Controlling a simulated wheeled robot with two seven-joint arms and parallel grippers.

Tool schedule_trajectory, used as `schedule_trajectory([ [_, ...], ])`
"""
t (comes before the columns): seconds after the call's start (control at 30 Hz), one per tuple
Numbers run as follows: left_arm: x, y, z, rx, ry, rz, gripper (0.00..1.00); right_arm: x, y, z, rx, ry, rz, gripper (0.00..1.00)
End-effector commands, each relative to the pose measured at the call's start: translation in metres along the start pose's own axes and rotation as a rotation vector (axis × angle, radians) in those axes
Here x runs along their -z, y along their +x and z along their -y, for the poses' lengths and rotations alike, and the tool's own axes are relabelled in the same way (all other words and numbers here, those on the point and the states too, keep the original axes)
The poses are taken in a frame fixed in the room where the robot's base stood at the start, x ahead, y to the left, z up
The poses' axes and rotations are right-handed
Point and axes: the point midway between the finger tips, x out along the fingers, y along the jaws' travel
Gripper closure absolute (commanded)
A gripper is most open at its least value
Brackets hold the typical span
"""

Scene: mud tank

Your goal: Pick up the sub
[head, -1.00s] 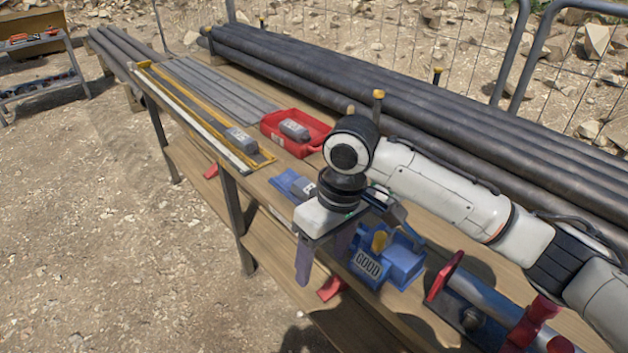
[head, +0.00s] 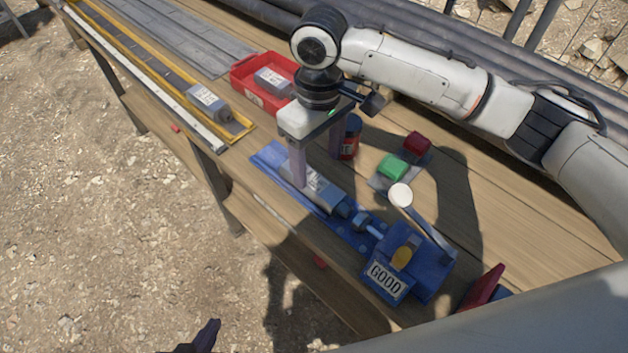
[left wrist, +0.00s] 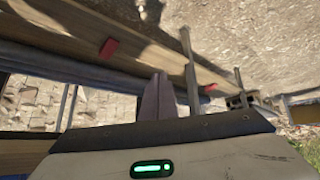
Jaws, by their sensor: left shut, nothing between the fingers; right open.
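A grey cylindrical sub (head: 326,191) with a pale label lies in a long blue cradle (head: 268,157) on the wooden bench. My right gripper (head: 317,170) is open and points down at the sub's left part. One finger overlaps the sub in the picture and the other shows behind it; I cannot tell whether they touch it. Similar grey labelled pieces lie on the yellow-edged rack (head: 208,102) and in the red tray (head: 272,82). My left gripper (head: 207,333) is shut and empty at the bottom of the head view, off the bench; its fingers (left wrist: 157,97) show in the left wrist view.
A blue box marked GOOD (head: 388,282) stands at the cradle's right end. A green block (head: 392,166), a red block (head: 417,144) and a dark red-labelled can (head: 351,138) stand behind the sub. Dark pipes (head: 470,48) lie at the back.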

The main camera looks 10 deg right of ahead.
Motion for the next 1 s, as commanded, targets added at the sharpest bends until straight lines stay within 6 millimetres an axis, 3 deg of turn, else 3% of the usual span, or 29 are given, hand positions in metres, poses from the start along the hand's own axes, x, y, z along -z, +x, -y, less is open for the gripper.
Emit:
schedule_trajectory([
  [0.4, 0.013, 0.0, 0.0, 0.0, 0.003, -0.02, 1.0, 0.003, 0.05, 0.004, -0.001, 0.0, 0.0, 0.36],
  [0.67, 0.017, 0.0, 0.001, 0.001, 0.005, -0.03, 1.0, 0.004, 0.053, 0.004, -0.001, 0.0, -0.002, 0.36],
  [1.0, 0.013, -0.001, 0.001, 0.0, 0.003, -0.023, 1.0, 0.004, 0.052, 0.004, -0.001, 0.0, -0.002, 0.92],
])
